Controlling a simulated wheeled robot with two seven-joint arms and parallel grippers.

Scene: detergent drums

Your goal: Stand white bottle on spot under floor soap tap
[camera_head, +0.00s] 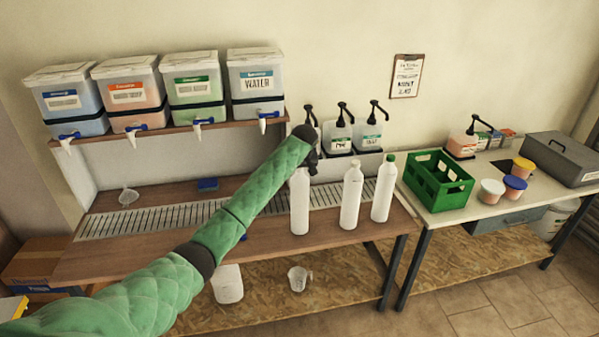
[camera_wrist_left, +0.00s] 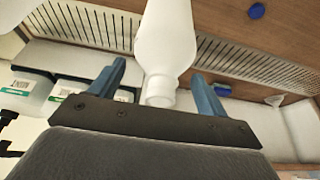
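Three white bottles stand upright on the wooden bench: an uncapped-looking one (camera_head: 299,208) at my left gripper, a middle one (camera_head: 351,198), and one with a green cap (camera_head: 383,190). My left gripper (camera_head: 311,155) is at the top of the leftmost bottle. In the left wrist view my gripper (camera_wrist_left: 158,88) is open, its blue fingers on either side of that bottle's neck (camera_wrist_left: 160,87), with gaps visible. Four drums with blue taps sit on the shelf: blue-label (camera_head: 65,102), orange-label (camera_head: 131,95), green-label (camera_head: 193,90) and WATER (camera_head: 256,83). Small labels are unreadable. My right gripper is out of view.
A slotted metal drain strip (camera_head: 150,216) runs along the bench below the taps. A blue sponge (camera_head: 207,184), a funnel (camera_head: 128,196) and a blue cap (camera_wrist_left: 256,11) lie on the bench. Pump bottles (camera_head: 337,137) stand behind the bottles; a green crate (camera_head: 438,181) is right.

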